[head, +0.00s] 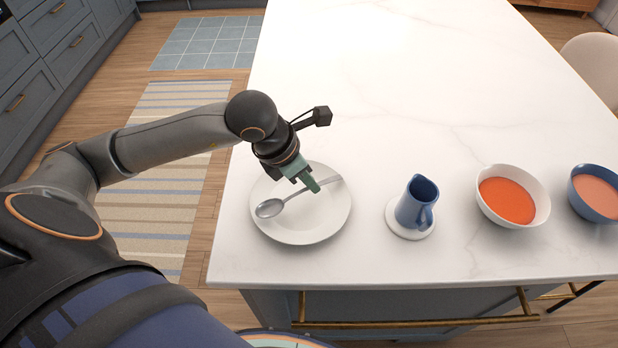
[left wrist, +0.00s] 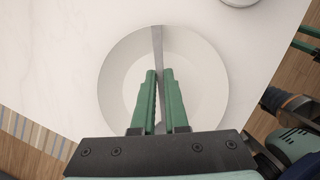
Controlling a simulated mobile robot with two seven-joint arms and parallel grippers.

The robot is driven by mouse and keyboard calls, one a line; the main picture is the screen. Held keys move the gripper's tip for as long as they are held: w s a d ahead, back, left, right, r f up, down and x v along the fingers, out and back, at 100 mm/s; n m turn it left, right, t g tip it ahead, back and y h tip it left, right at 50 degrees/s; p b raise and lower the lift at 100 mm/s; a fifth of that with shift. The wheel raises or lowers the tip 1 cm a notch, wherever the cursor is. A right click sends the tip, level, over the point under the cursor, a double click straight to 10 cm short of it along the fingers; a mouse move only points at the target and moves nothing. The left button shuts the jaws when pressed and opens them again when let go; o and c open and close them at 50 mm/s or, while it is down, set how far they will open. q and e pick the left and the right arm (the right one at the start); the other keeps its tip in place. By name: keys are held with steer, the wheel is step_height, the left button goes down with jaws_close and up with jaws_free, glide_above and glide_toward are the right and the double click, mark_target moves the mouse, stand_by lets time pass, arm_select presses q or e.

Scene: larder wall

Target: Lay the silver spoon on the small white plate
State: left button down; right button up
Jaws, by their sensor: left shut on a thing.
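The silver spoon (head: 270,208) is in my left gripper (head: 313,187), which is shut on its handle. The spoon's bowl points left and toward the near side in the head view. A round white plate (head: 312,228) lies directly below the spoon on the counter. In the left wrist view the spoon handle (left wrist: 158,45) runs up between the green fingers (left wrist: 160,74), across the plate (left wrist: 207,82) and over its rim. I cannot tell whether the spoon touches the plate.
A blue jug (head: 416,203) stands on a white saucer (head: 405,233) right of the plate. Farther right are a white bowl (head: 540,193) of orange-red soup and a blue bowl (head: 574,193). The counter (head: 400,100) behind is clear; its left edge is near the plate.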

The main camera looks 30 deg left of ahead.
arm_select(q)
steer(key=shift+f+b, duration=0.35)
steer(key=shift+b, duration=0.05)
steer(key=c, duration=0.9)
jaws_free()
steer(key=shift+o, duration=0.2)
steer(key=v, duration=1.2)
steer(key=shift+r, duration=0.3)
